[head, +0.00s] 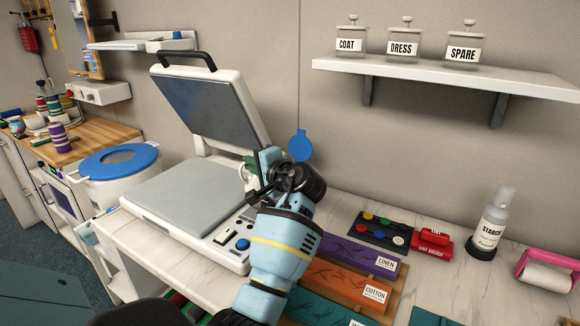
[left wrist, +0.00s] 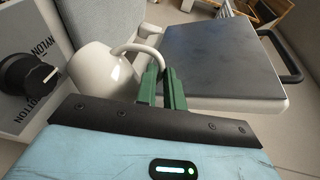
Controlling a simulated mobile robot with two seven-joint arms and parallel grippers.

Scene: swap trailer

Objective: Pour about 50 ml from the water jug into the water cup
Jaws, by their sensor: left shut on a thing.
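A glossy white rounded vessel with a looped handle (left wrist: 100,80), which looks like the water jug, is in the left wrist view. The green fingers of my left gripper (left wrist: 163,88) are shut on its handle. In the head view my left gripper (head: 254,170) is over the right side of the press, and its wrist hides most of the vessel. A blue round flap (head: 300,147) stands up just behind the wrist; I cannot tell whether it belongs to the vessel. I cannot make out a water cup in either view. My right gripper is not in view.
The open press (head: 165,205) has its lid (head: 215,100) raised. Right of it lie labelled boards (head: 360,250), a red lint brush (head: 432,240), a starch bottle (head: 492,225) and a roller (head: 548,270). A blue-lidded bin (head: 120,185) stands left. A shelf (head: 450,77) hangs above.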

